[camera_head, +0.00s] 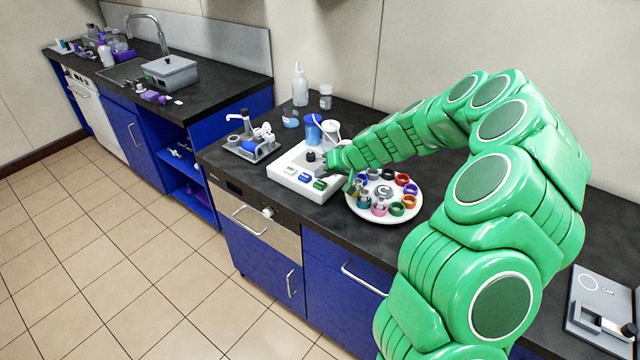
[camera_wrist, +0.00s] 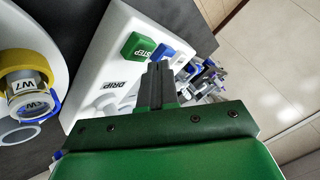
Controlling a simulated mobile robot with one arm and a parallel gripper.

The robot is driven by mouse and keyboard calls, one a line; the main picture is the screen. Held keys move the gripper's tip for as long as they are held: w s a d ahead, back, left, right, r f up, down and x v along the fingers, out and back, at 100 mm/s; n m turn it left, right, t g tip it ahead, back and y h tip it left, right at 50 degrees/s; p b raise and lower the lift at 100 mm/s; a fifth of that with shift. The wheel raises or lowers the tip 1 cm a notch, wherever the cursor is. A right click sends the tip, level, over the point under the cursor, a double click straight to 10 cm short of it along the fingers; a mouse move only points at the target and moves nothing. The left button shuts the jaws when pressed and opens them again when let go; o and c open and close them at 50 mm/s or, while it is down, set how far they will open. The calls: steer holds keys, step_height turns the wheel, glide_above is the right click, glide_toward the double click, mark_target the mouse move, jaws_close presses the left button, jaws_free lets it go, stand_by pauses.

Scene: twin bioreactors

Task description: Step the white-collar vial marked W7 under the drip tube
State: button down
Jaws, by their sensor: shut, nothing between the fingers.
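The turntable (camera_head: 360,211) is a white disc with coloured collars around its edge. In the wrist view, a glass vial marked W7 (camera_wrist: 30,105) sits on it at the far left, beside a yellow ring (camera_wrist: 17,83); its own collar colour is unclear. The white drip unit (camera_wrist: 88,65) carries a green STEP button (camera_wrist: 138,47), a blue button (camera_wrist: 161,54) and a DRIP label. My gripper (camera_wrist: 157,70) is shut and empty over the unit, close to these buttons; contact is unclear. The drip tube's outlet cannot be made out.
A blue cup (camera_head: 313,128), a white bottle (camera_head: 300,85) and a small jar (camera_head: 326,97) stand behind the unit. A pipette stand (camera_head: 250,145) is to its left. A grey device (camera_head: 600,310) lies at the right. My arm covers much of the right counter.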

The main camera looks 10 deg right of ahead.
mark_target(323, 184)
steer(key=shift+r, duration=0.1)
steer(key=shift+r, duration=2.35)
steer(key=shift+r, duration=0.15)
stand_by(0.9)
steer(key=shift+r, duration=1.8)
steer(key=shift+f, duration=0.1)
steer(key=shift+f, duration=4.35)
steer(key=shift+f, duration=0.1)
steer(key=shift+f, duration=0.3)
